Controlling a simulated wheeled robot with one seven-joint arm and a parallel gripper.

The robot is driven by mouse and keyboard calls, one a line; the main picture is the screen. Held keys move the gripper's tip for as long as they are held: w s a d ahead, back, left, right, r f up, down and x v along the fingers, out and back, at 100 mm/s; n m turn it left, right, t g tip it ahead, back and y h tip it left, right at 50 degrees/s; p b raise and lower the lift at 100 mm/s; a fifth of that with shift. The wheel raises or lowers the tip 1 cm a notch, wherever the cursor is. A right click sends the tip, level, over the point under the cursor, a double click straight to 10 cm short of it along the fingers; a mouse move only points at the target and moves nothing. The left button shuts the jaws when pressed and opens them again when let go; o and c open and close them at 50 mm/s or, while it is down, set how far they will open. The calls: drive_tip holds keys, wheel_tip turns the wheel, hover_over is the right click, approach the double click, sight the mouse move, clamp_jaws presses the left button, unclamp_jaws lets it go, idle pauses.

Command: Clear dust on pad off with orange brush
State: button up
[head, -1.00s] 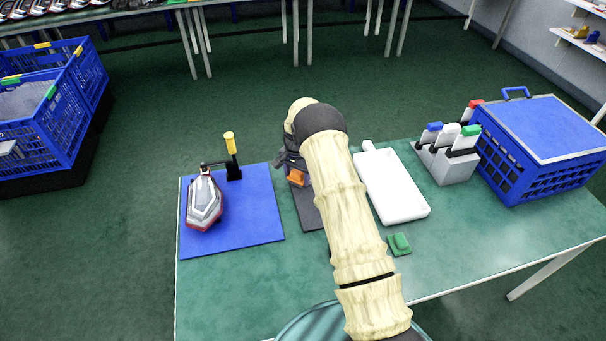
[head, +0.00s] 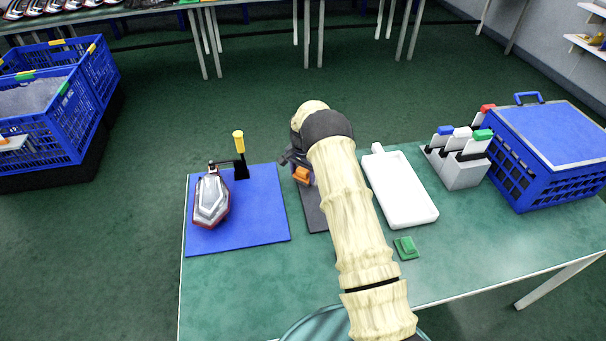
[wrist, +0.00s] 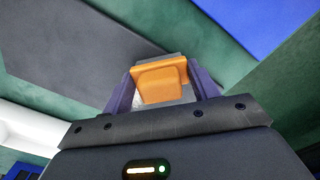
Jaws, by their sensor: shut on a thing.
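The orange brush (head: 302,174) is between the jaws of my gripper (head: 297,166), which is shut on it. In the wrist view the orange block of the brush (wrist: 161,78) sits between the two dark fingers of my gripper (wrist: 161,92). The brush is over or on a dark grey pad (head: 314,213), partly hidden by my arm; I cannot tell whether it touches. The pad also shows in the wrist view (wrist: 62,52). I make out no clear dust on it.
A blue mat (head: 258,222) left of the pad holds a tail lamp (head: 211,199) and a yellow-handled clamp (head: 239,152). To the right are a white tray (head: 401,190), a green block (head: 406,248), a grey holder (head: 462,171) and a blue crate (head: 545,150).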

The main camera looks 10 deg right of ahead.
drive_tip(key=shift+d+r, duration=0.1)
drive_tip(key=shift+d, duration=1.9)
drive_tip(key=shift+d, duration=0.1)
drive_tip(key=shift+d, duration=1.9)
drive_tip(key=shift+d+b, duration=0.5)
drive_tip(key=shift+d, duration=1.55)
